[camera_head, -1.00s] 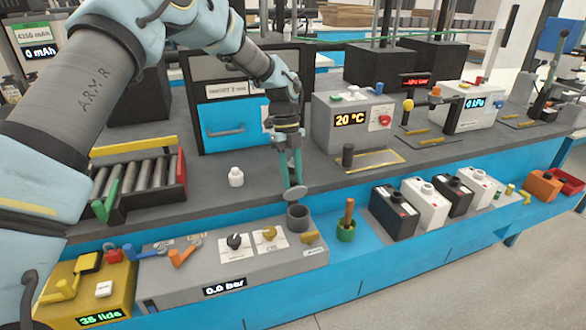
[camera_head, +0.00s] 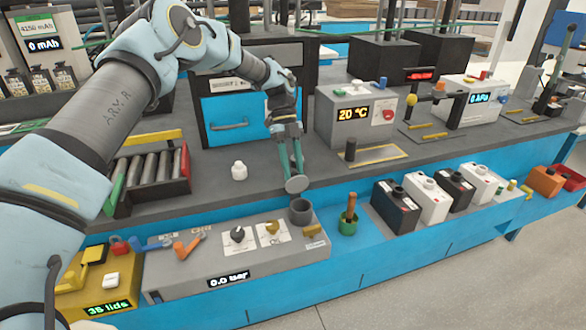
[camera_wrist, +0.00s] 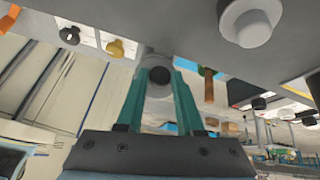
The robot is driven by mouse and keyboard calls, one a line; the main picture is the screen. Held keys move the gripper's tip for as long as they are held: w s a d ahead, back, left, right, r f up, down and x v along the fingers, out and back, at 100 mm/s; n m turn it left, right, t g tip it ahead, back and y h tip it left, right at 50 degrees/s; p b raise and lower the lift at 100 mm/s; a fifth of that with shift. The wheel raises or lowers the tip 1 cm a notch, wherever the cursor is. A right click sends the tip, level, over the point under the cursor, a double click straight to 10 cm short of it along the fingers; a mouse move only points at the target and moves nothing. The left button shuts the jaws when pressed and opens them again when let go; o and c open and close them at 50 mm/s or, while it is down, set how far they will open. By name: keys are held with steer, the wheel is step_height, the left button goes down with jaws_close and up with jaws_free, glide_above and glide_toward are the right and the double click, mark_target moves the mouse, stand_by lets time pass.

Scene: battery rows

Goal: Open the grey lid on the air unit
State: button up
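The air unit (camera_head: 195,272) is a low grey box with a "0.0 bar" display, a black knob (camera_head: 238,234) and a yellow knob (camera_head: 272,228). A short, dark-mouthed grey cup (camera_head: 300,212) stands at its back right corner. The grey lid (camera_head: 297,185) is a round disc just above and behind the cup, tilted up with its face towards the head camera. My gripper (camera_head: 293,172) points down with its teal fingertips at the lid and looks shut on it. In the wrist view a round grey part (camera_wrist: 148,60) sits between the fingertips. Any hinge is hidden.
A green pot (camera_head: 348,226) with a wooden handle stands right of the air unit, before several black and white batteries (camera_head: 397,207). A yellow unit (camera_head: 95,290) is at the left. The bench behind the lid is partly clear.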

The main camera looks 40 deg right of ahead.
steer(key=o, duration=0.4)
steer(key=b+v, duration=0.2)
steer(key=v, duration=0.8)
steer(key=shift+w+r+b, duration=0.2)
steer(key=shift+r+b, duration=0.1)
steer(key=shift+b, duration=0.1)
